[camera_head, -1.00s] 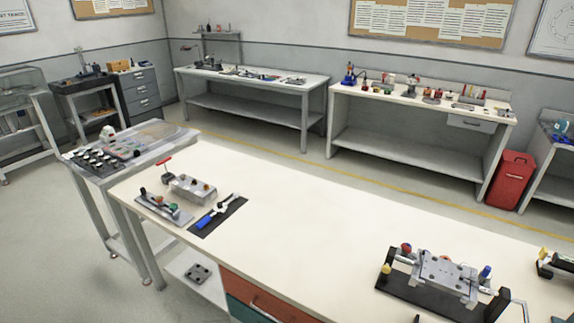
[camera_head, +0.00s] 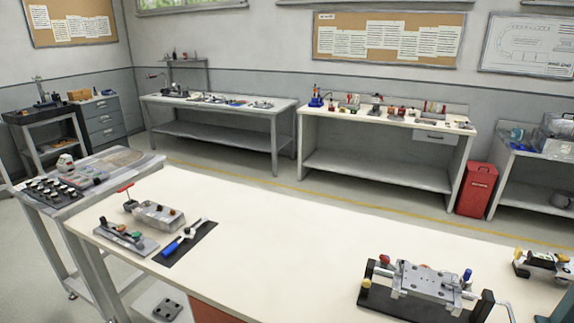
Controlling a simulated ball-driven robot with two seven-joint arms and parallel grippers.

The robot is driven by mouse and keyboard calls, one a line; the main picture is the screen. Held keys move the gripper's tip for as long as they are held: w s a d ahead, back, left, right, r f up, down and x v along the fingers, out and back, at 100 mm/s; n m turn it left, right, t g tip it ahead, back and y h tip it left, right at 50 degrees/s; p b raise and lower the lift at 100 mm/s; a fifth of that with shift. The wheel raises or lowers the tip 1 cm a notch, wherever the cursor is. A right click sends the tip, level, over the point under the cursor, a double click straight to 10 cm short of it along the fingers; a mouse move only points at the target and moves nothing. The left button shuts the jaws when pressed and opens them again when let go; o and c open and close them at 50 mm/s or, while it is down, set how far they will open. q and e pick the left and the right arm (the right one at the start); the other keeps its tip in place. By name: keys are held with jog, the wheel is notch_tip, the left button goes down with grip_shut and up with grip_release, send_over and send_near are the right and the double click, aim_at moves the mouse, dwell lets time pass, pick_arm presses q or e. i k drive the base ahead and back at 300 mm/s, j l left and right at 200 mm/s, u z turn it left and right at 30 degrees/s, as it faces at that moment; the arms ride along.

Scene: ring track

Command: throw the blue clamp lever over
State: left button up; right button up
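A grey metal clamping fixture (camera_head: 428,282) sits on a dark base plate near the front right of the white workbench. A small blue-tipped lever (camera_head: 467,274) stands up at its right end. A red knob (camera_head: 384,259) is at its back left and a yellow knob (camera_head: 366,283) at its front left. The blue lever is small in view, and I cannot tell whether it is clamped or loose. Neither of my grippers shows.
The white workbench (camera_head: 280,240) is clear in the middle. A blue-handled tool (camera_head: 172,247) lies on a dark mat at left, beside a grey block (camera_head: 158,214). Another device (camera_head: 543,264) stands at the right edge. A red bin (camera_head: 477,188) is on the floor behind.

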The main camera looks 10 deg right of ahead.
aim_at(468, 273)
jog(key=z, duration=1.5)
